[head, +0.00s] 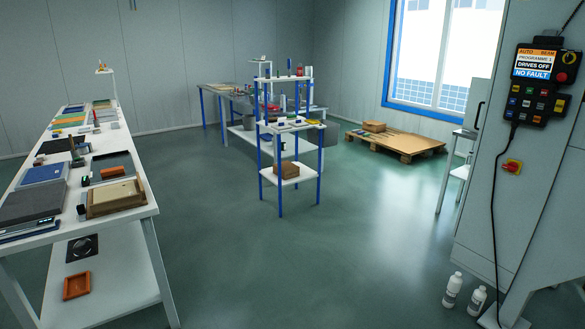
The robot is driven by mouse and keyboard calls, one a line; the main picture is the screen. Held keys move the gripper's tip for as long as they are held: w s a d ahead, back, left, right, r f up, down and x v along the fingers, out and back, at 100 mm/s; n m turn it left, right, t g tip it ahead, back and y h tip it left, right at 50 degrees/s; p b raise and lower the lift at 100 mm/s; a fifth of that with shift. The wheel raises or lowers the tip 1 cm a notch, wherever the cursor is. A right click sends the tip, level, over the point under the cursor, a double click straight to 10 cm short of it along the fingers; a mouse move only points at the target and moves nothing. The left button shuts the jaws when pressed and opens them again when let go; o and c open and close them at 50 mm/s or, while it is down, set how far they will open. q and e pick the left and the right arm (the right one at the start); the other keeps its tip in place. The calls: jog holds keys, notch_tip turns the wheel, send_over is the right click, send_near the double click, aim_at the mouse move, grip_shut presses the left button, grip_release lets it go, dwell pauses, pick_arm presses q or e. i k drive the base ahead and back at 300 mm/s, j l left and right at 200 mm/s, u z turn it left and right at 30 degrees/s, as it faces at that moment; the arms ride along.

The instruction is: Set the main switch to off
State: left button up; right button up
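A small red rotary switch on a yellow plate (512,167) is on the side of the grey cabinet (478,185) at the right in the head view. It looks like the main switch. It is too small to tell which position its handle is in. Above it hangs a dark control pendant (541,83) with coloured buttons and a red knob. Its screen (533,64) reads AUTO, PROGRAMME 1, DRIVES OFF, NO FAULT. Neither of my grippers is in view.
A long white bench (137,203) with trays and tools stands at the left. A blue-legged shelf cart (319,160) stands mid-room, with a pallet (420,145) behind it. Two white bottles (452,290) and a hanging cable are by the cabinet. The green floor between is clear.

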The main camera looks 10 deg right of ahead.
aim_at(512, 167)
jog(key=i+l+z, duration=0.2)
jog(key=z, duration=0.25)
jog(key=i+z, duration=0.85)
jog(key=i+j+z, duration=0.2)
jog(key=z, duration=0.25)
jog(key=i, duration=0.05)
